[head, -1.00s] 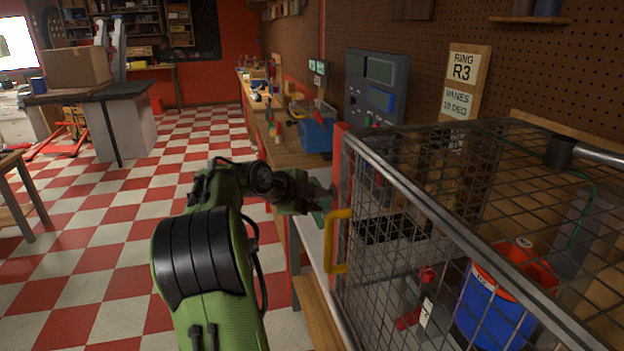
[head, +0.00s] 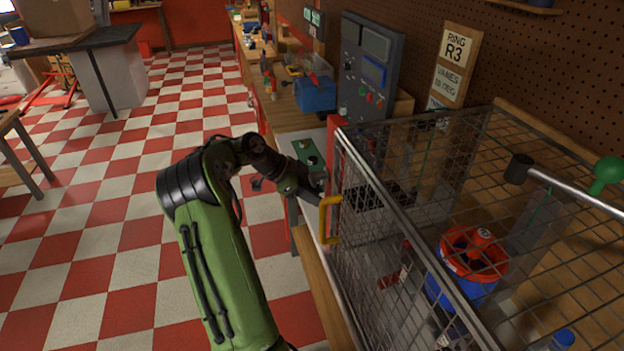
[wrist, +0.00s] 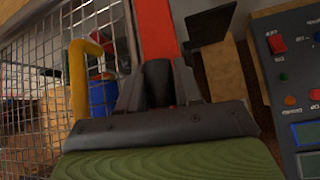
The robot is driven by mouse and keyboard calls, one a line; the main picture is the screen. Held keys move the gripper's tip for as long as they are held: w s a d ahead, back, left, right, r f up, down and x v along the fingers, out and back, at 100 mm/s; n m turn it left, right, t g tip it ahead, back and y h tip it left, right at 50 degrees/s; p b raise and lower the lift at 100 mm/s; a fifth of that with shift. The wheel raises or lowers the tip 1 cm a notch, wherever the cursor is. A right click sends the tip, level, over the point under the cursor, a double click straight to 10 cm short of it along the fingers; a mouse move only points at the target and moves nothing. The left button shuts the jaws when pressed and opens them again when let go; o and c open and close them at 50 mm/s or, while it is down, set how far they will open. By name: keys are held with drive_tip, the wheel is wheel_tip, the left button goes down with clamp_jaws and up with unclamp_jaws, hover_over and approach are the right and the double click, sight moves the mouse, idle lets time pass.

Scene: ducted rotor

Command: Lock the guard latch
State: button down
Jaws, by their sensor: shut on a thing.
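The guard is a grey wire-mesh cage (head: 395,235) with a yellow handle (head: 328,222) at its near left edge, also in the wrist view (wrist: 78,75). Its edge stands close to a red post (head: 336,130), which rises behind the jaws in the wrist view (wrist: 155,30). My gripper (head: 320,190) is at the post, just beside the top of the handle. In the wrist view, my gripper (wrist: 158,82) is shut on a small dark piece in front of the post, apparently the guard latch (wrist: 158,78). The jaws hide most of it, so its locked state cannot be told.
A control panel (head: 368,68) and a blue bin (head: 315,94) stand on the bench behind. The checkered floor (head: 120,250) is open at left.

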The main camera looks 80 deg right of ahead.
drive_tip(key=shift+s+a+y+p, duration=0.1)
drive_tip(key=shift+y+p, duration=0.2)
drive_tip(key=shift+p, duration=0.05)
idle(0.3)
drive_tip(key=c, duration=0.8)
unclamp_jaws()
drive_tip(key=shift+c, duration=0.2)
drive_tip(key=p+v, duration=0.4)
drive_tip(key=v, duration=1.1)
drive_tip(key=shift+w+r, duration=0.2)
drive_tip(key=shift+w, duration=0.2)
drive_tip(key=shift+a, duration=0.15)
